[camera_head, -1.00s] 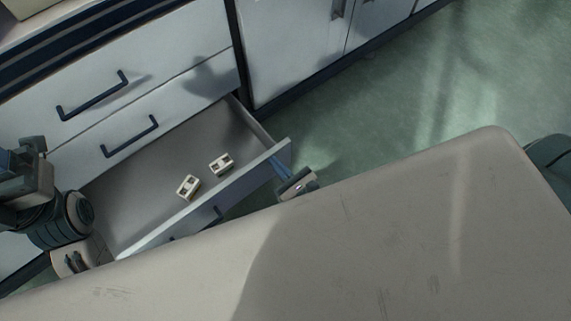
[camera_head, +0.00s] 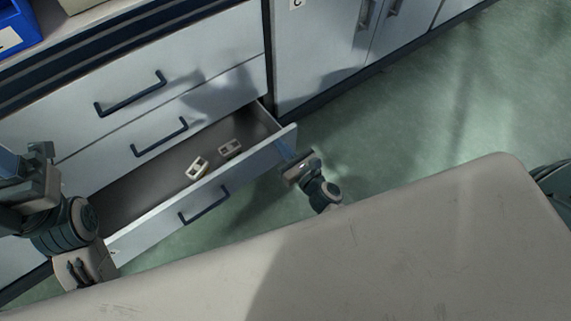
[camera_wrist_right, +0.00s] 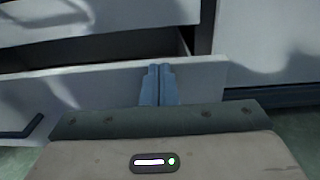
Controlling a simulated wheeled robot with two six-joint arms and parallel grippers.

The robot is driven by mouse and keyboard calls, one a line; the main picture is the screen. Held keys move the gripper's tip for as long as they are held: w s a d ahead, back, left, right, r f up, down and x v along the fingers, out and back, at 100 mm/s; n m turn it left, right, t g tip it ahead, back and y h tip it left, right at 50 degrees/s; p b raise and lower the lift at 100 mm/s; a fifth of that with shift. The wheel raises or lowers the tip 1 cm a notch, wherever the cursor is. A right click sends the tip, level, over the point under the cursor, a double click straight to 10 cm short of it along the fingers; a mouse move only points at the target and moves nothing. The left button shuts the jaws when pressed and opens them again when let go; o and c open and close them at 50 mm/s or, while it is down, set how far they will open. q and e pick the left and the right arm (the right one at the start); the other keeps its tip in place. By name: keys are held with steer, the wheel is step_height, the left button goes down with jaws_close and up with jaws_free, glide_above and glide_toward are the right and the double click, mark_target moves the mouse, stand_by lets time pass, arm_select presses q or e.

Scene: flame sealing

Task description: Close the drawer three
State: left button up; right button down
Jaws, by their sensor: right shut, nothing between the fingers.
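The third drawer (camera_head: 160,226) down is part way open in the head view, below two closed drawers. Its front panel has a dark bar handle (camera_head: 204,204). Two small pale blocks, one nearer the front (camera_head: 197,168) and one farther right (camera_head: 230,149), lie inside. My right gripper (camera_head: 284,149) is shut and empty, its blue fingertips at the outer face of the panel near its right end. In the right wrist view the fingers (camera_wrist_right: 158,84) are together against or just before the panel (camera_wrist_right: 95,97); contact is unclear. My left gripper (camera_head: 76,271) is at lower left, its fingers unclear.
A pale table top (camera_head: 400,245) fills the foreground. The upper drawers have dark handles, one on the top drawer (camera_head: 130,94) and one on the second (camera_head: 160,137). A closed cabinet (camera_head: 318,55) stands to the right. Green floor (camera_head: 440,110) is clear. A blue bin (camera_head: 14,28) is at top left.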

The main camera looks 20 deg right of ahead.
steer(key=b+x, duration=0.1)
steer(key=x, duration=1)
steer(key=shift+w, duration=0.3)
steer(key=shift+f, duration=0.1)
